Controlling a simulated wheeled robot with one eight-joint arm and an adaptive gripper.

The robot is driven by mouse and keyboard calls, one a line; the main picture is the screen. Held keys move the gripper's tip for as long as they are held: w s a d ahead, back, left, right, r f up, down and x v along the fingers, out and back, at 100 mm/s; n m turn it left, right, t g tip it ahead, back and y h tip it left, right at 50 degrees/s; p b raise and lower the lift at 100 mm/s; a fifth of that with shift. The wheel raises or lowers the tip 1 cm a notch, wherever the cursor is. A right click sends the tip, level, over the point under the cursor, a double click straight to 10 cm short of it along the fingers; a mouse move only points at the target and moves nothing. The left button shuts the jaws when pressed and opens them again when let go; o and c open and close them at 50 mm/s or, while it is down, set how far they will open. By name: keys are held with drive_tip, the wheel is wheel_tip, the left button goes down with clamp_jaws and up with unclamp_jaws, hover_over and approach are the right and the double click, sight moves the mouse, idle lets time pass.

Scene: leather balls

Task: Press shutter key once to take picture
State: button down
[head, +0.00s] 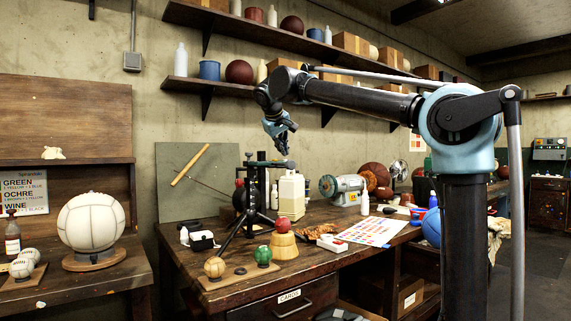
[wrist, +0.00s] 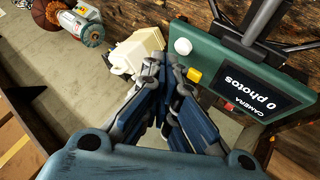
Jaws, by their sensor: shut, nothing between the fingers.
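The camera device (wrist: 240,62) is a dark green box with a black screen (wrist: 264,100) reading "CAMERA 0 photos". On its near face are a round white button (wrist: 182,46), a yellow button (wrist: 194,75) and a small red one (wrist: 228,106). I cannot tell which is the shutter key. In the head view a black tripod (head: 250,205) stands on the bench with a dark bar at its top. My gripper (head: 285,148) is above the tripod top, pointing down. In the wrist view my gripper (wrist: 161,66) is shut and empty, its tips just left of the buttons; contact is unclear.
A grinder (head: 343,188) is further right. The wooden bench (head: 225,268) also bears balls on a small board (head: 237,277) and a colour chart (head: 368,231). Shelves (head: 235,53) run along the wall behind.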

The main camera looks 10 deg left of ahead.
drive_tip(key=shift+s+f, duration=0.1)
drive_tip(key=shift+f, duration=0.6)
idle(0.8)
drive_tip(key=shift+r, duration=0.1)
idle(0.3)
drive_tip(key=shift+r, duration=0.7)
drive_tip(key=shift+r, duration=2.5)
